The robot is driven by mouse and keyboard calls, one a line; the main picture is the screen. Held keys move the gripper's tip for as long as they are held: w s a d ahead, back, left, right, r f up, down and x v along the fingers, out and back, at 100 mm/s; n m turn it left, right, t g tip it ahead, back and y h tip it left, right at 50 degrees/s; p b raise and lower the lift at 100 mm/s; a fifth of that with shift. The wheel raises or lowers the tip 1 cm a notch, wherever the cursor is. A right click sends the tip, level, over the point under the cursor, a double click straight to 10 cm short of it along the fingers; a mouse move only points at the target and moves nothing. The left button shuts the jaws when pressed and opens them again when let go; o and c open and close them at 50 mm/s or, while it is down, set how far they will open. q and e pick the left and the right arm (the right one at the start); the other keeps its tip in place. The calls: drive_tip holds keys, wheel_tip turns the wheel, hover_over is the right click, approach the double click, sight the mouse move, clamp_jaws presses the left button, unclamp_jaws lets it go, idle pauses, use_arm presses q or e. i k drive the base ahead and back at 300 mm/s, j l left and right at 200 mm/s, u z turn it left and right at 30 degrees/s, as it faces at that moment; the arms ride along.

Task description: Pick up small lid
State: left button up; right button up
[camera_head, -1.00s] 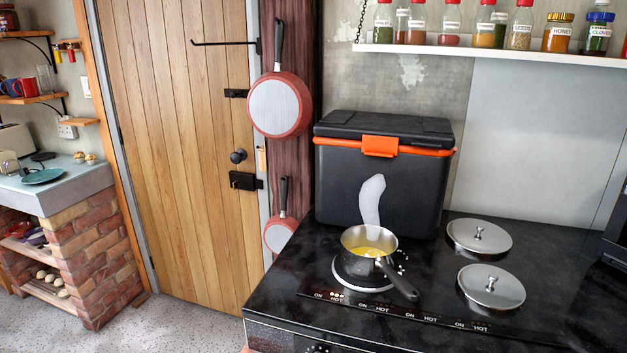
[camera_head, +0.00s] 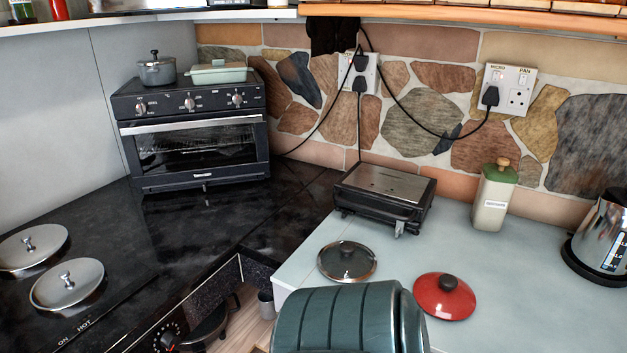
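Several lids are in view, and I cannot tell which is the small lid. A glass lid with a dark knob and metal rim (camera_head: 338,268) lies on the pale counter near its left edge. A red lid with a black knob (camera_head: 432,302) lies to its right, closer to me. Two round steel lids, one farther back (camera_head: 25,259) and one nearer (camera_head: 55,290), lie on the black stove top at the left. Neither of my grippers is in view.
A dark green ribbed object (camera_head: 335,322) stands in front of the lids. A black grill (camera_head: 384,206), a cream canister (camera_head: 491,208) and a kettle (camera_head: 602,240) stand behind. An oven (camera_head: 195,148) is at the back left. The counter (camera_head: 530,300) right of the red lid is clear.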

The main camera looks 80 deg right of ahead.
sight(346, 261)
drive_tip(key=z, duration=2.7)
drive_tip(key=l+z, duration=0.25)
drive_tip(key=l, duration=0.6)
